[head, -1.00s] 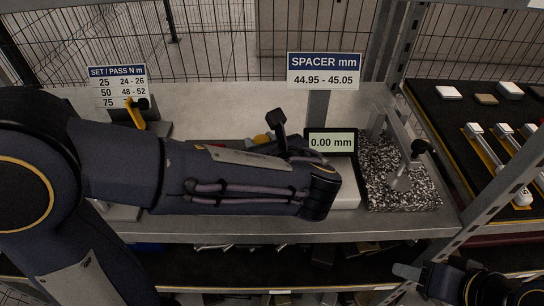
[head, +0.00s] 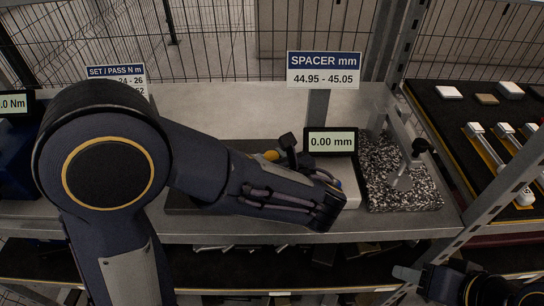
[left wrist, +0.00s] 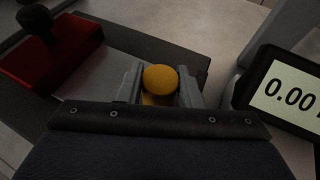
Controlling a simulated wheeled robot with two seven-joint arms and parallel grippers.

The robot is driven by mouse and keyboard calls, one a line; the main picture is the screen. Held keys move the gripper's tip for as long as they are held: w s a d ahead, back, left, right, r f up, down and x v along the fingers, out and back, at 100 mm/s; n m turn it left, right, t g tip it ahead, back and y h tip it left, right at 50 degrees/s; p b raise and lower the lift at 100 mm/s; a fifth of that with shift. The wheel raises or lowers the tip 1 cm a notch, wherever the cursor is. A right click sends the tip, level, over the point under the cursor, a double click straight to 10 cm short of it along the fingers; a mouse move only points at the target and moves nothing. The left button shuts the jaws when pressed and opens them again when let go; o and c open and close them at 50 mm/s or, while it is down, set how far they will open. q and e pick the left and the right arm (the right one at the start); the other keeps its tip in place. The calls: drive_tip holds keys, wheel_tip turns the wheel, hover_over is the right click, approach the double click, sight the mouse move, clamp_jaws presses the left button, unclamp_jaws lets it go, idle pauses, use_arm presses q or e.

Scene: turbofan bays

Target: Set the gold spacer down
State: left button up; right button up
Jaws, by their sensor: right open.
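The gold spacer (left wrist: 160,78) has a rounded top and sits between the two grey fingers of my left gripper (left wrist: 160,86) in the left wrist view. The fingers press close on both its sides. In the head view a small part of the spacer (head: 271,156) shows behind my left arm, left of the display; the fingertips are hidden there. I cannot tell whether its underside touches the surface below. My right gripper (head: 408,274) is open and empty at the lower right, in front of the shelf.
A display reading 0.00 mm (head: 331,142) stands right of the spacer. A speckled block (head: 420,190) with a clamp is farther right. A red block with a black knob (left wrist: 52,58) is at upper left in the left wrist view. A spacer sign (head: 324,69) stands behind.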

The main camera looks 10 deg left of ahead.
use_arm(q)
drive_tip(key=o, duration=0.5)
drive_tip(key=shift+c, duration=0.2)
drive_tip(key=shift+r, duration=0.25)
drive_tip(key=v, duration=1.2)
drive_tip(key=shift+f, duration=0.1)
drive_tip(key=shift+s+d, duration=0.1)
